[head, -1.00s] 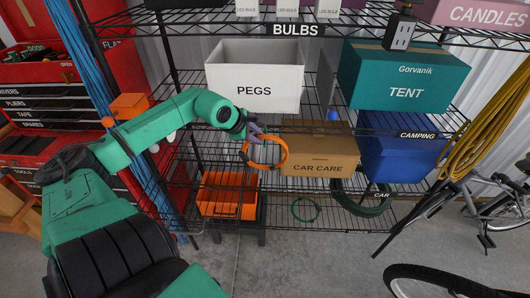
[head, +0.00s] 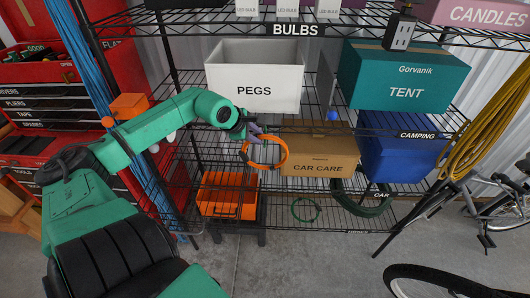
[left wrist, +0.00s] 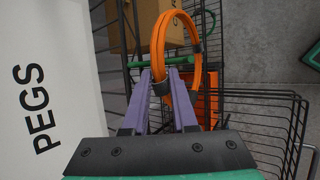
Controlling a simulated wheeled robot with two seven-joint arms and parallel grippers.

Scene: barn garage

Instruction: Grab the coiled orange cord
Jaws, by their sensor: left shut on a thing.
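The coiled orange cord (head: 284,153) hangs as a loop in front of the wire shelf, beside the CAR CARE box. My left gripper (head: 253,130) is at the upper left of the loop. In the left wrist view the purple fingers (left wrist: 169,93) are shut on the cord near a dark band, and the orange coil (left wrist: 193,52) arches up and away beyond the fingertips. My right gripper is not in view.
The shelf holds a white PEGS bin (head: 253,78), a cardboard CAR CARE box (head: 318,150), a blue CAMPING box (head: 400,158) and a teal TENT box (head: 403,78). An orange crate (head: 228,194) sits lower. A bicycle (head: 495,205) stands at right. Open floor lies in front.

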